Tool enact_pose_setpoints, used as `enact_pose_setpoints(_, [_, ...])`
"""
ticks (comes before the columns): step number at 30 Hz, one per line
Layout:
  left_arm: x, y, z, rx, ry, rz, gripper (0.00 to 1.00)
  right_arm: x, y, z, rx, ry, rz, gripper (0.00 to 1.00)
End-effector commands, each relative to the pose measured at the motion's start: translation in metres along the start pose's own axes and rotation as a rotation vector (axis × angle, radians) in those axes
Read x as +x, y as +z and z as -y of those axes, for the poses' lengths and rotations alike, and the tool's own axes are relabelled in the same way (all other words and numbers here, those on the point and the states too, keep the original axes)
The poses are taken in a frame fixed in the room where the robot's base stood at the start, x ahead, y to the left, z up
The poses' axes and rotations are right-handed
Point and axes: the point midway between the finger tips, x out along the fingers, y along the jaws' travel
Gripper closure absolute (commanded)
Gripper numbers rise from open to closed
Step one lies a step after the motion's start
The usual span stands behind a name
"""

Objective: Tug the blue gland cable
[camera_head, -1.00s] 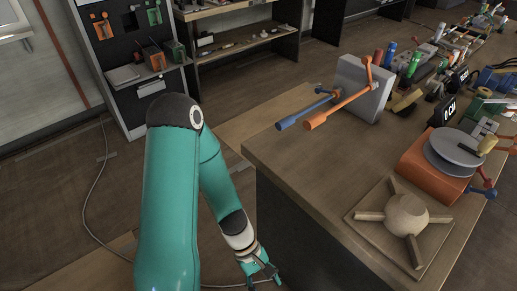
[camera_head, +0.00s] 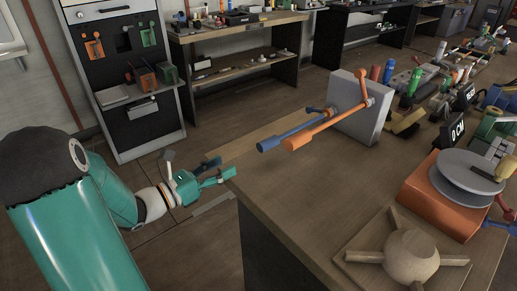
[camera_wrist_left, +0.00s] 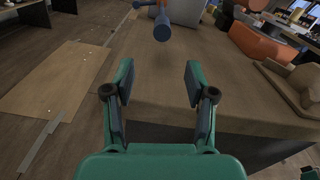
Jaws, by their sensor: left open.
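The blue gland cable (camera_head: 285,137) is a thick blue rod sticking out from a grey upright plate (camera_head: 362,107) on the wooden table. An orange cable (camera_head: 325,128) runs beside it from the same plate. My left gripper (camera_head: 214,170) is open and empty beside the table's left edge, to the left of the blue cable's free end and apart from it. In the left wrist view the blue cable's round end (camera_wrist_left: 162,30) shows ahead, beyond the gap between the open fingers (camera_wrist_left: 158,76).
A wooden knob with spokes (camera_head: 411,256) and an orange box with a grey disc (camera_head: 445,196) stand at the right of the table. Several small parts crowd the far right. The tabletop (camera_head: 290,190) below the cables is clear. A tool cabinet (camera_head: 125,75) stands behind.

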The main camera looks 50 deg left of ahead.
Motion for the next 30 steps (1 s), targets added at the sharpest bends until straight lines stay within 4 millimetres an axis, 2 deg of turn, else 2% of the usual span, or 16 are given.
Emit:
enact_pose_setpoints(6, [0.036,-0.001,0.004,-0.001,-0.014,-0.002,0.44,0.001,0.000,-0.001,0.000,0.000,0.000,0.44])
enact_pose_setpoints(21, [0.112,-0.002,0.005,-0.001,-0.014,-0.004,0.44,-0.001,0.000,0.000,0.000,0.000,0.000,0.44])
enact_pose_setpoints(30, [0.147,-0.002,0.005,0.000,-0.013,-0.005,0.44,-0.003,0.000,0.001,0.000,0.000,0.000,0.44])
